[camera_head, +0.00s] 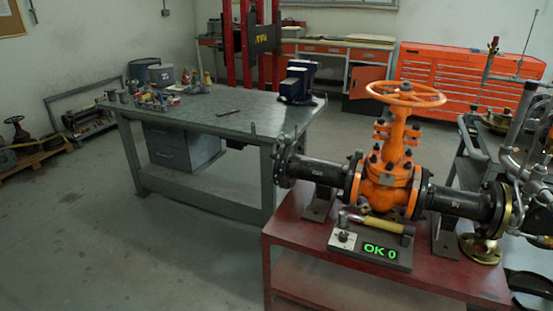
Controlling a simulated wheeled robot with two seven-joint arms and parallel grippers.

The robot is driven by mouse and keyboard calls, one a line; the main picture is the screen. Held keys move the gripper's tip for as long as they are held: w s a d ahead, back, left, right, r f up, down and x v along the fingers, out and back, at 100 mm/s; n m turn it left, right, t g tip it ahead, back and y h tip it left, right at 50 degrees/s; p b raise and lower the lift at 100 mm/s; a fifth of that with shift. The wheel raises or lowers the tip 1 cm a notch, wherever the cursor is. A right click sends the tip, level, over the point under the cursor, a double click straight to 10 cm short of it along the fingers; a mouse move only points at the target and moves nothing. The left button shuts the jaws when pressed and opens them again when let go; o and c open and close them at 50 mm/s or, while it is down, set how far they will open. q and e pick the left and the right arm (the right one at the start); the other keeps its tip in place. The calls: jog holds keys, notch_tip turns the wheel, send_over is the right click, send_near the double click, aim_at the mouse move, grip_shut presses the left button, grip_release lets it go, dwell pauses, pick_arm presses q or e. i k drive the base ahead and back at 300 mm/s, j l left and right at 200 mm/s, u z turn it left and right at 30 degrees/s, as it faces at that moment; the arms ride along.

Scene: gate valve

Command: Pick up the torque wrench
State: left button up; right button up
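I cannot tell for certain which object is the torque wrench. A tool with a yellow cylindrical grip (384,228) and a grey bent end lies along the top of a small grey box with a green "OK 0" display (380,251). The box rests at the front of the red bench (300,238), below the orange gate valve (388,178). A small thin dark tool (228,112) lies on the grey-green workbench. Neither of my grippers is in view.
The gate valve with its orange handwheel (405,93) and black flanged pipes fills most of the red bench. A blue vise (297,82) and several small items sit on the workbench (190,117). Grey pipework crowds the right edge.

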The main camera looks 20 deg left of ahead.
aim_at(344, 215)
jog(key=i+l+u, duration=0.3)
jog(key=i, duration=0.25)
jog(key=i+l+u, duration=0.3)
jog(key=i, duration=0.2)
